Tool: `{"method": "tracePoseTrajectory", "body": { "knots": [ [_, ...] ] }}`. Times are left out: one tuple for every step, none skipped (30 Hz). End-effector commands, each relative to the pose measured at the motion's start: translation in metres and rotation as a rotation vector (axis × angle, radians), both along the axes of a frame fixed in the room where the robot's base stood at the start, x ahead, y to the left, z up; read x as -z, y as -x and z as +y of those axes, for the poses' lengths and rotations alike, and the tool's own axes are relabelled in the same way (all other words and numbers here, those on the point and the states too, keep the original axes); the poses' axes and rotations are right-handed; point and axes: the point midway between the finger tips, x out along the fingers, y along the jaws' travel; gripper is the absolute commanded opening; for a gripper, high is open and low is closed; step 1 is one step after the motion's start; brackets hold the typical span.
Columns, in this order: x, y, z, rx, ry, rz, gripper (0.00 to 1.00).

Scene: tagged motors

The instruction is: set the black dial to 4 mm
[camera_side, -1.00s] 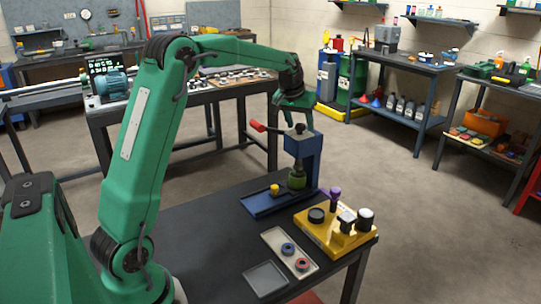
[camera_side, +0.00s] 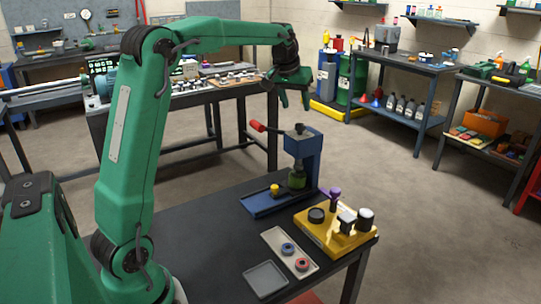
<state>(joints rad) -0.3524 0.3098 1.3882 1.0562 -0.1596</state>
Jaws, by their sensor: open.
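A blue press (camera_side: 312,150) stands on the dark table, with a red-tipped lever (camera_side: 257,126) on its left and a small black knob (camera_side: 299,128) on top. I cannot tell which black round part is the dial, and no scale or number is readable. A green part (camera_side: 297,179) sits under the press head. A small yellow knob (camera_side: 274,189) is on the press base. My gripper (camera_side: 294,104) is open and empty, pointing down above the press and apart from it.
A pale tray (camera_side: 276,238) holds a blue ring and a red ring. A grey tray (camera_side: 265,279) is empty. The table's left part is clear.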

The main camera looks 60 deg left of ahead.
Motion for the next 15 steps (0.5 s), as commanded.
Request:
{"method": "tracePoseTrajectory", "body": {
  "knots": [
    [0.000,0.000,0.000,0.000,0.000,0.000,0.50],
    [0.000,0.000,0.000,0.000,0.000,0.000,0.50],
    [0.000,0.000,0.000,0.000,0.000,0.000,0.50],
    [0.000,0.000,0.000,0.000,0.000,0.000,0.50],
    [0.000,0.000,0.000,0.000,0.000,0.000,0.50],
    [0.000,0.000,0.000,0.000,0.000,0.001,0.50],
    [0.000,-0.001,0.000,0.000,0.001,0.002,0.50],
    [0.000,-0.001,0.000,0.000,0.001,0.004,0.50],
    [0.000,-0.002,0.001,0.000,0.003,0.007,0.50],
    [0.000,-0.003,0.001,0.001,0.004,0.012,0.50],
    [-0.001,-0.004,0.002,0.001,0.005,0.016,0.50],
    [-0.001,-0.005,0.002,0.001,0.007,0.021,0.50],
    [-0.001,-0.007,0.003,0.002,0.010,0.029,0.50],
    [-0.002,-0.008,0.003,0.002,0.013,0.036,0.50],
    [-0.002,-0.011,0.004,0.003,0.016,0.047,0.50]
  ]
}}
